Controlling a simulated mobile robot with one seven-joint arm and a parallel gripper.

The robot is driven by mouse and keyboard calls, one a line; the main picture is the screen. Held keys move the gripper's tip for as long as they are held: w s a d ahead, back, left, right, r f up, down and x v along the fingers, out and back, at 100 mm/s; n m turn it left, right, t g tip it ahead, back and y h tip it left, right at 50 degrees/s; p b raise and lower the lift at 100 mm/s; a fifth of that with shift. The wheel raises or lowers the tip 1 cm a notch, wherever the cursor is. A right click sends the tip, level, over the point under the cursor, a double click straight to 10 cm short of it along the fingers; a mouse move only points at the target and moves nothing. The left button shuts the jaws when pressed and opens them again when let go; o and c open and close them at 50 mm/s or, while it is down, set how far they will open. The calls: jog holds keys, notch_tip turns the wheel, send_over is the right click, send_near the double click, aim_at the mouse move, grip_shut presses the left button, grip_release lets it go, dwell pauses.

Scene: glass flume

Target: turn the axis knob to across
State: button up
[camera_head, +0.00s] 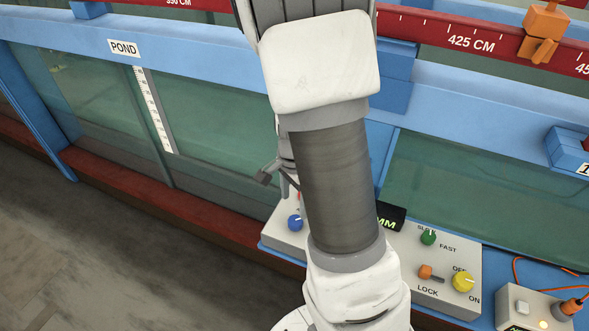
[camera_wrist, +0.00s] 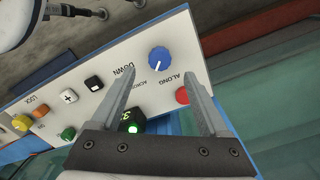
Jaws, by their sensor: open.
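The axis knob (camera_wrist: 159,59) is a round blue dial with a pale pointer mark, on a light grey control panel (camera_wrist: 200,56). DOWN, a partly blurred middle label and ALONG stand around its near side in the wrist view. The mark's exact setting is too small to tell. The blue knob (camera_head: 295,222) also shows in the head view, just left of my arm. My gripper (camera_wrist: 160,74) is open and empty, its fingers pointing towards the panel. The knob appears in the gap between the fingertips, a little past them. No contact is visible.
A red button (camera_wrist: 182,96) is partly behind the right finger. A lit green display (camera_wrist: 131,120) lies between the fingers. The panel also has a green knob (camera_head: 429,237), a yellow knob (camera_head: 464,282) and an orange lock switch (camera_head: 427,272). Flume glass (camera_head: 220,130) stands behind.

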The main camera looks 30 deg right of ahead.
notch_tip(320, 180, up, 10)
jog(key=shift+r+p, duration=0.2)
jog(key=shift+p, duration=0.2)
dwell(0.3)
jog(key=s+a+r+n+t+b, duration=0.1)
jog(key=s+a+r+n+t, duration=0.4)
jog(key=s+a+r+n, duration=0.4)
jog(key=s+r+n, duration=0.3)
jog(key=n, duration=0.4)
jog(key=shift+a+t+b, duration=0.3)
jog(key=shift+a+b, duration=0.05)
jog(key=shift+a, duration=0.05)
